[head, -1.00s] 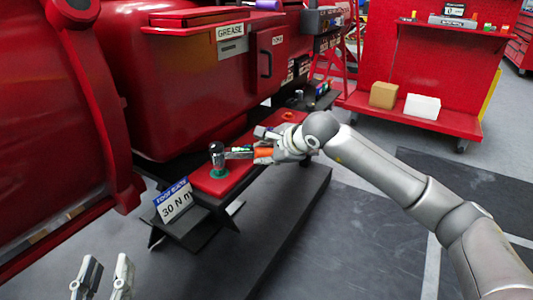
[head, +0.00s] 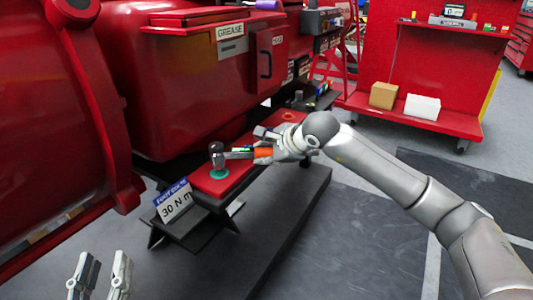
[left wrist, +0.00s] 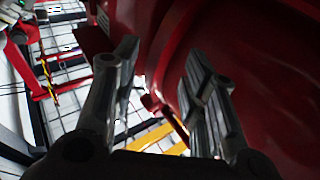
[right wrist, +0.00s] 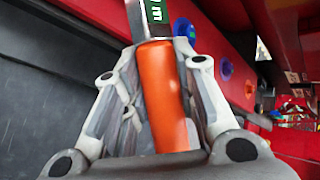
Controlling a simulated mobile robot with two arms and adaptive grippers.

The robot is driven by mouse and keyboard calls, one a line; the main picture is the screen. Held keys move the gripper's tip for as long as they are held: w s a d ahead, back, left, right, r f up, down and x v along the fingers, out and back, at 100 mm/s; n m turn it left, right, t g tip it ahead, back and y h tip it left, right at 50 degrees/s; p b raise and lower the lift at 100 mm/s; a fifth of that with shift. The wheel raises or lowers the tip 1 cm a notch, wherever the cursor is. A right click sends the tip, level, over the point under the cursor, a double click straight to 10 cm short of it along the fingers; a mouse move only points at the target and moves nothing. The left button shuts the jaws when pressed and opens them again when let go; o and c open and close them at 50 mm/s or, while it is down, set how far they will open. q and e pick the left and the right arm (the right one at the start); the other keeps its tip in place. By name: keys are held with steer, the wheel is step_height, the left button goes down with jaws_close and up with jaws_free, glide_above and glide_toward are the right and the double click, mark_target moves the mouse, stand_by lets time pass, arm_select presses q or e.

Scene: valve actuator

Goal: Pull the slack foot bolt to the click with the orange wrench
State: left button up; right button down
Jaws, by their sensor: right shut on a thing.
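The orange wrench (head: 263,152) is in my right gripper (head: 280,150), its metal head reaching left to the bolt (head: 216,152) on the red foot plate (head: 212,184). A teal ring (head: 219,173) lies around the bolt's base. In the right wrist view, the fingers of my right gripper are shut around the orange handle (right wrist: 162,95), with a green display (right wrist: 155,12) beyond it. Whether the wrench head is fully seated on the bolt is too small to tell. My left gripper (head: 100,272) is open and empty at the lower left, also seen in the left wrist view (left wrist: 155,95).
A sign reading 30 N m (head: 174,202) stands in front of the foot plate. The large red machine body (head: 190,80) rises behind. A dark step (head: 290,225) runs along the front. A red cart (head: 440,80) with boxes stands at the right; the floor between is clear.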

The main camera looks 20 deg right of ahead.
arm_select(q)
steer(key=shift+s+d+r+t+h, duration=0.15)
steer(key=shift+r+t+h, duration=0.2)
steer(key=shift+r, duration=0.35)
arm_select(e)
steer(key=shift+f, duration=0.1)
arm_select(q)
steer(key=shift+r, duration=0.25)
steer(key=shift+s+t, duration=0.1)
steer(key=shift+t, duration=0.15)
steer(key=shift+s+r+t+b, duration=0.35)
steer(key=shift+r+t+b, duration=0.15)
steer(key=shift+r, duration=0.3)
arm_select(e)
steer(key=shift+f, duration=0.3)
arm_select(q)
steer(key=shift+s+r, duration=0.1)
steer(key=shift+r, duration=0.15)
arm_select(e)
steer(key=shift+f, duration=0.1)
arm_select(q)
steer(key=shift+s+r+t+h, duration=0.35)
steer(key=shift+s+r+t, duration=0.15)
steer(key=shift+r+t, duration=0.25)
arm_select(e)
steer(key=shift+f, duration=0.25)
arm_select(q)
steer(key=shift+s+r+b, duration=0.15)
steer(key=shift+r+b, duration=0.05)
steer(key=shift+b, duration=0.1)
